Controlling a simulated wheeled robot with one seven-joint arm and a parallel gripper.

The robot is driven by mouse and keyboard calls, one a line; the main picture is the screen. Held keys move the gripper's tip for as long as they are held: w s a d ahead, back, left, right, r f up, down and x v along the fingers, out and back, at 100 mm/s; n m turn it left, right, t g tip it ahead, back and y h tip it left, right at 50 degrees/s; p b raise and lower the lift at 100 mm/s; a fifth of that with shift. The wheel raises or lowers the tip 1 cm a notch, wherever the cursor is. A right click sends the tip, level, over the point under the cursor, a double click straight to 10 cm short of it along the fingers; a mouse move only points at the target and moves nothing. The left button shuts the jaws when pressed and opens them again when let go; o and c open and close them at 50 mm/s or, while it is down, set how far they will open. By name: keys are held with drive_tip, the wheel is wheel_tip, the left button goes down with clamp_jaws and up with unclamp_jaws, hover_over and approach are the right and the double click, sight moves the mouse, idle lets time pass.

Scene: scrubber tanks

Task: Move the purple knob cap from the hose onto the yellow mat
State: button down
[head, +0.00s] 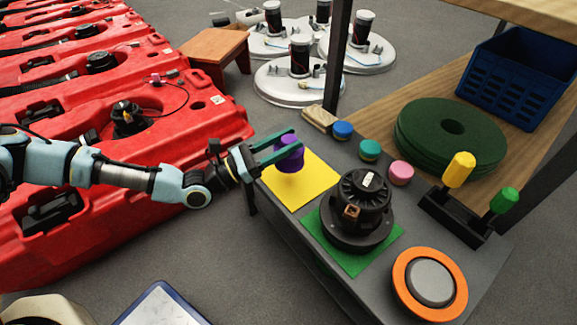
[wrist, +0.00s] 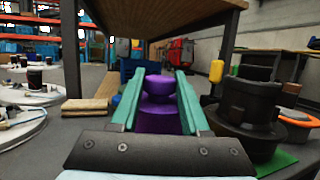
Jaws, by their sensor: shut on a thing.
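The purple knob cap (head: 289,155) is held between the two green fingers of my gripper (head: 284,147). In the wrist view the purple cap (wrist: 158,108) sits between the fingers of my gripper (wrist: 157,92), with its round top upward. The yellow mat (head: 302,184) lies flat on the grey bench top, and the cap is over its upper left part. A shadow on the mat below the cap suggests it is held above the surface. The hose is hard to pick out.
A black motor (head: 358,208) on a green mat (head: 347,258) stands right beside the yellow mat. Red tanks (head: 150,135) fill the left. The yellow mat's surface looks clear.

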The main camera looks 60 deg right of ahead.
wheel_tip(320, 180, down, 6)
drive_tip(key=shift+f+b, duration=0.15)
drive_tip(key=shift+b, duration=0.95)
drive_tip(key=shift+c, duration=2)
unclamp_jaws()
drive_tip(key=shift+a, duration=0.1)
drive_tip(key=p+v, duration=0.2)
drive_tip(key=v, duration=1)
